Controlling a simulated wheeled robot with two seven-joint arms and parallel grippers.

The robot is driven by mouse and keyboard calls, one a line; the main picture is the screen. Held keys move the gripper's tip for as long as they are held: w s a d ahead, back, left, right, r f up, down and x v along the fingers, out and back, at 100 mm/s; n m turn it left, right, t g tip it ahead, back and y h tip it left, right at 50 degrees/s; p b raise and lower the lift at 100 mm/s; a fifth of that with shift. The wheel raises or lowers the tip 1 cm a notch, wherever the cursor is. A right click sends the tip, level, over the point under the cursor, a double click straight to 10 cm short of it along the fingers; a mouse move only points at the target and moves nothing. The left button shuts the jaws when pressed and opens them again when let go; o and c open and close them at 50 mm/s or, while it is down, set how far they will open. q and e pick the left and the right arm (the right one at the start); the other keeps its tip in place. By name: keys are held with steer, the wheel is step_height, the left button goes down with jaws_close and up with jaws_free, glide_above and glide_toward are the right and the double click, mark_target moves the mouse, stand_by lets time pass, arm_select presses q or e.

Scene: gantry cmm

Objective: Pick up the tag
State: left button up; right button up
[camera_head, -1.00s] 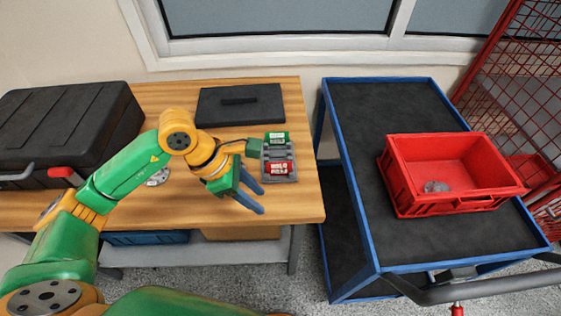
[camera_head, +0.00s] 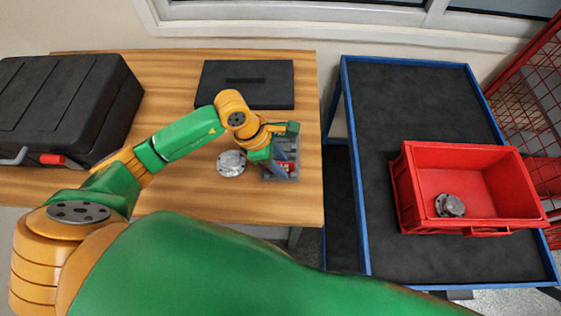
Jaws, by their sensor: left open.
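A grey rack (camera_head: 293,177) stands near the right edge of the wooden table. A red tag (camera_head: 287,168) with a pale label sits in it, partly covered by my gripper. My left gripper (camera_head: 281,158) is open, with its blue fingers over the rack, close to the red tag. I cannot tell whether the fingers touch it. The green tag's place at the far end of the rack is behind the gripper and wrist, so I cannot make that tag out for sure. My right gripper is not in view.
A round metal flange (camera_head: 231,163) lies left of the rack. A black flat case (camera_head: 245,84) lies behind it, and a large black toolbox (camera_head: 67,108) stands at left. A blue-framed cart (camera_head: 400,95) at right carries a red bin (camera_head: 470,165) with a metal part (camera_head: 450,205) inside.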

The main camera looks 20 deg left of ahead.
arm_select(q)
steer(key=shift+s, duration=0.1)
jaws_close()
